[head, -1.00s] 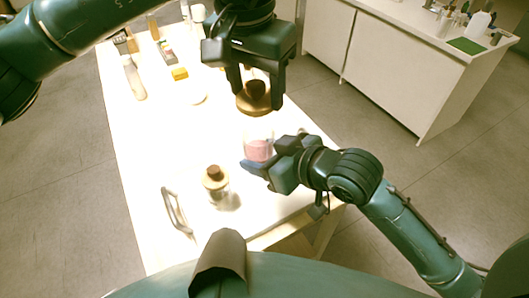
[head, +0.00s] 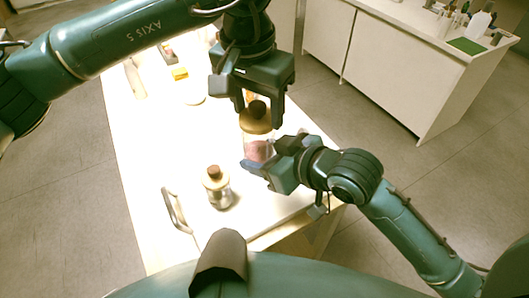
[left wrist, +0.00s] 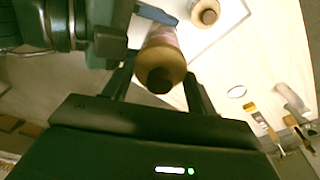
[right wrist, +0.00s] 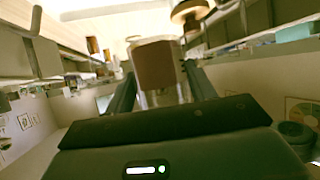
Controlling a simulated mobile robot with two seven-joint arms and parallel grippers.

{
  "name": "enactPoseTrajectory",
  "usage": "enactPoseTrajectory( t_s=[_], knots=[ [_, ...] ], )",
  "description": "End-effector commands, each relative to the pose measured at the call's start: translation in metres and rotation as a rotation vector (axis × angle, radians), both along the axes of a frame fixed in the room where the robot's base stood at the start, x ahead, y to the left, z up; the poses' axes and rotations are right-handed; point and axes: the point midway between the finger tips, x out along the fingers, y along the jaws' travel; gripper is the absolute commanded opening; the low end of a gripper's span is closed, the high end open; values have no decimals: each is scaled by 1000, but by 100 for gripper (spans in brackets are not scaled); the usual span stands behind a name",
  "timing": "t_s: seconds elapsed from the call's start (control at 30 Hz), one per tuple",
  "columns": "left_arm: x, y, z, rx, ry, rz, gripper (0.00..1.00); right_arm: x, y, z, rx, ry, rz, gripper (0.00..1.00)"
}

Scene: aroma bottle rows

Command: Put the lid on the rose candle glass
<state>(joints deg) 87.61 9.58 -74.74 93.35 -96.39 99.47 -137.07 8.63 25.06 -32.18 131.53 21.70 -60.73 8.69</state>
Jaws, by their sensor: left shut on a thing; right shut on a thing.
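The lid (head: 256,121) is a round wooden disc with a dark knob. My left gripper (head: 259,103) is shut on its knob, and the lid also shows in the left wrist view (left wrist: 160,58). The rose candle glass (head: 258,151), clear with pink wax, is directly below the lid. My right gripper (head: 250,166) is shut on the glass from the right side; the glass fills the middle of the right wrist view (right wrist: 156,68). The lid is at or just above the glass's rim; I cannot tell whether they touch.
Another jar (head: 217,191) with a wooden top and dark knob stands at the front left of the glass. A metal handle (head: 174,210) is left of it. The table's left middle is clear.

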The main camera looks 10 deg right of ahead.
Motion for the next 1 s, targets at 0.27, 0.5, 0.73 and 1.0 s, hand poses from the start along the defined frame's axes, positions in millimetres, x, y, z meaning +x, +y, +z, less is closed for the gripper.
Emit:
enactPoseTrajectory(
  t_s=[0.27, 0.5, 0.73, 1.0],
  knots=[
    [0, 0, 3, -2, -2, 1, 36, 0, 0, 1, 2, -2, 0, 8],
    [-1, 0, 3, -4, -1, 1, 36, 0, 0, 1, 2, -2, 0, 8],
    [-1, 0, 2, -3, 0, 1, 36, 0, 0, 1, 2, -2, 0, 8],
    [-1, 0, -11, -2, 1, 2, 36, 0, 0, 1, 2, -2, 0, 8]
  ],
)
